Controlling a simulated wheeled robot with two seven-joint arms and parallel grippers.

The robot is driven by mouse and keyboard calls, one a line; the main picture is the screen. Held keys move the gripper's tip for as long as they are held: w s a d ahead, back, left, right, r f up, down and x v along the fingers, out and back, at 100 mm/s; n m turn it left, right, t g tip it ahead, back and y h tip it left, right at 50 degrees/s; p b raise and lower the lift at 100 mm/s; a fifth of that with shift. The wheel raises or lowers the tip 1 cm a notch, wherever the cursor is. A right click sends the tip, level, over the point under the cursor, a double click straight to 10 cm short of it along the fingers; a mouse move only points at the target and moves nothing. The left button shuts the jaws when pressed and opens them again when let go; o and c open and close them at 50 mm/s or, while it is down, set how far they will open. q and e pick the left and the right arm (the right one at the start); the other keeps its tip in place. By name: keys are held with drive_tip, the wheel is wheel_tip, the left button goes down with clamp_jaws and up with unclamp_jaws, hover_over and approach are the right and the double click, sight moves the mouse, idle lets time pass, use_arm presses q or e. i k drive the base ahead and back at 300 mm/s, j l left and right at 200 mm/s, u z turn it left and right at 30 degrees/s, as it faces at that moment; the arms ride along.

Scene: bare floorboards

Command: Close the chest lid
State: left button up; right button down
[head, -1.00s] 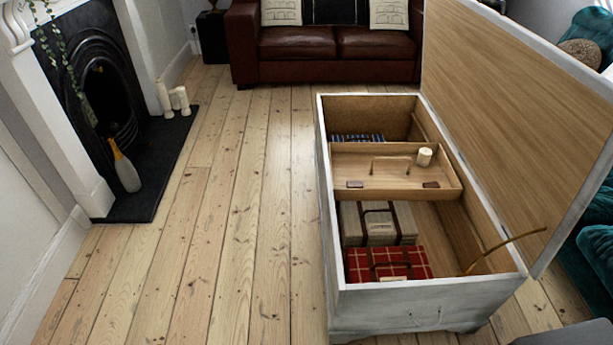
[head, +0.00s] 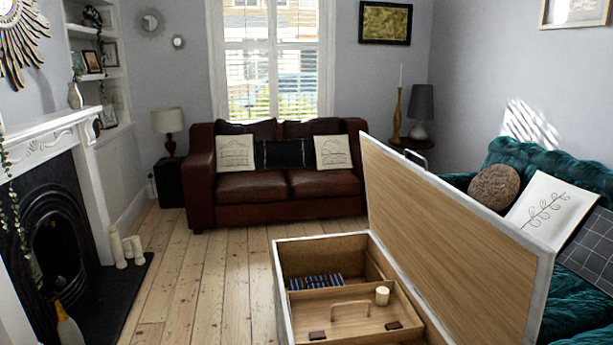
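The chest (head: 281,293) stands open on the floorboards, low and right of the middle in the head view. Its near part is cut off by the bottom edge. The lid (head: 450,235) is raised along the chest's right side, its wooden inner face turned to the left, with white edges. A dark handle (head: 416,158) shows at the lid's far top corner. Inside are a wooden tray (head: 350,318) with a handle and a pale candle (head: 382,296), and a blue striped item (head: 316,282) behind it. Neither of my grippers is in view.
A teal sofa (head: 560,255) with cushions stands close behind the lid on the right. A brown leather sofa (head: 290,187) is at the back under the window. A fireplace (head: 55,240) with candles (head: 128,247) is on the left. Floorboards (head: 205,275) left of the chest are clear.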

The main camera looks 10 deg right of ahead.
sight(485, 280)
drive_tip(key=i+l+z, duration=0.15)
drive_tip(key=l+z, duration=0.2)
drive_tip(key=i+l+z, duration=0.2)
drive_tip(key=l+z, duration=0.15)
drive_tip(key=i+l+z, duration=0.35)
drive_tip(key=k+l, duration=0.1)
